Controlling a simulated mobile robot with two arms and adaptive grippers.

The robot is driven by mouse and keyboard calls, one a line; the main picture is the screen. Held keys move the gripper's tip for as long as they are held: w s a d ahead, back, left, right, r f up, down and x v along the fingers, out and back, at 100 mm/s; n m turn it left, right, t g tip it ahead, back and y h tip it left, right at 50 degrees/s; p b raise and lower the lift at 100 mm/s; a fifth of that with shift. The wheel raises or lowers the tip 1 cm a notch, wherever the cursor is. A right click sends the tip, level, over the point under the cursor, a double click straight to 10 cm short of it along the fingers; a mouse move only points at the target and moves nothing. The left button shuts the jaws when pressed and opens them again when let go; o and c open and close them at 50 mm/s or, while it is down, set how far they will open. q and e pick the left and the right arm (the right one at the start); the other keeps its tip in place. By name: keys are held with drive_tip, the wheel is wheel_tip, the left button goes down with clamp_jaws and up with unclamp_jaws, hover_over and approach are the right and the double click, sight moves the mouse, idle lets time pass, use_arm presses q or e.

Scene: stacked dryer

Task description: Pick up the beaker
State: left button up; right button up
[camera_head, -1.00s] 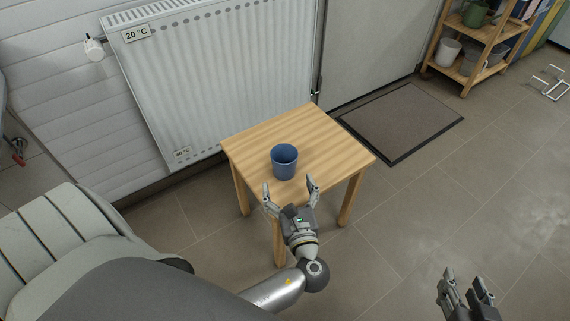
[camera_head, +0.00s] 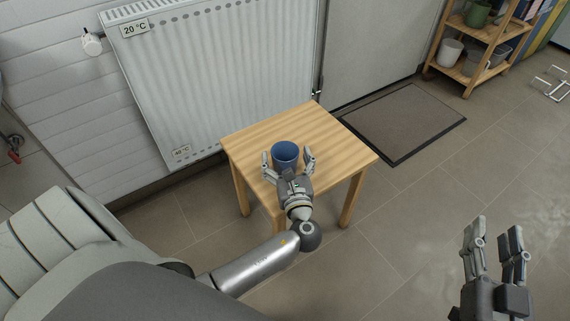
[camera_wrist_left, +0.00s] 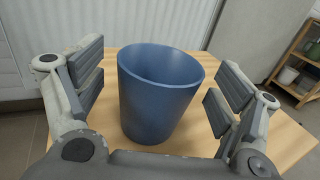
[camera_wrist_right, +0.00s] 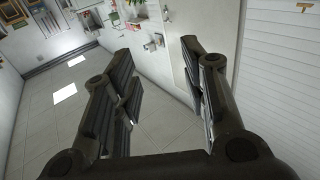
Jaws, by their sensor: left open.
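The beaker is a blue, cup-shaped vessel (camera_head: 285,153) standing upright on a small wooden table (camera_head: 335,137). It also fills the middle of the left wrist view (camera_wrist_left: 158,95). My left gripper (camera_head: 288,160) is open, with one finger on each side of the beaker. In the left wrist view gaps show between both fingers and the beaker's wall, so it is not gripped. My right gripper (camera_head: 494,232) is raised over the floor at the lower right, away from the table. Its fingers are apart and nothing shows between them in the right wrist view (camera_wrist_right: 165,85).
A white radiator (camera_head: 215,75) stands behind the table's far edge. A dark doormat (camera_head: 400,122) lies to the right. A wooden shelf (camera_head: 462,70) with pots is at the upper right. Open floor lies right of the table.

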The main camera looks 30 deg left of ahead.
use_arm(q)
drive_tip(key=shift+x, duration=0.95)
use_arm(e)
wheel_tip(320, 180, up, 2)
drive_tip(key=shift+a+r+t, duration=0.15)
drive_tip(key=shift+t, duration=0.55)
use_arm(q)
drive_tip(key=shift+c, duration=0.4)
drive_tip(key=c, duration=0.9)
drive_tip(key=shift+c, duration=0.2)
drive_tip(key=shift+r, duration=0.15)
